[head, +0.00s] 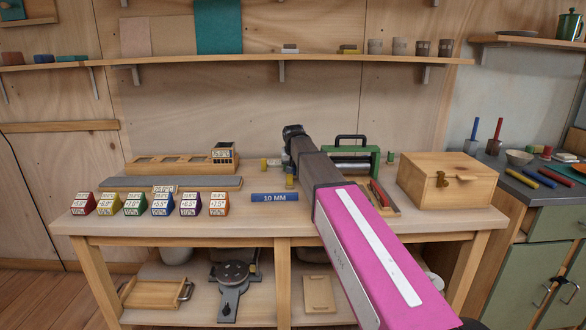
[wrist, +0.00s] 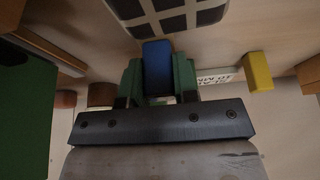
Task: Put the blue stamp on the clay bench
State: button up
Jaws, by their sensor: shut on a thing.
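My gripper (wrist: 158,82) has its green fingers closed on the sides of a blue block (wrist: 157,60), which I take for the blue stamp. In the head view my arm reaches over the wooden clay bench (head: 400,228) toward its back, and its far end hides the gripper and the held block. The bench top also shows pale in the wrist view. I cannot tell whether the held block touches the surface.
A green-framed roller (head: 375,158) and a wooden box (head: 452,180) stand right of my arm. Several coloured, labelled blocks (head: 162,203) line the left front. A blue 10 MM bar (head: 274,197) lies mid-bench. A yellow block (wrist: 258,72) is right of my gripper. A shelf (head: 200,65) runs above.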

jog(key=shift+f, duration=0.1)
jog(key=o, duration=0.8)
jog(key=v, duration=1.2)
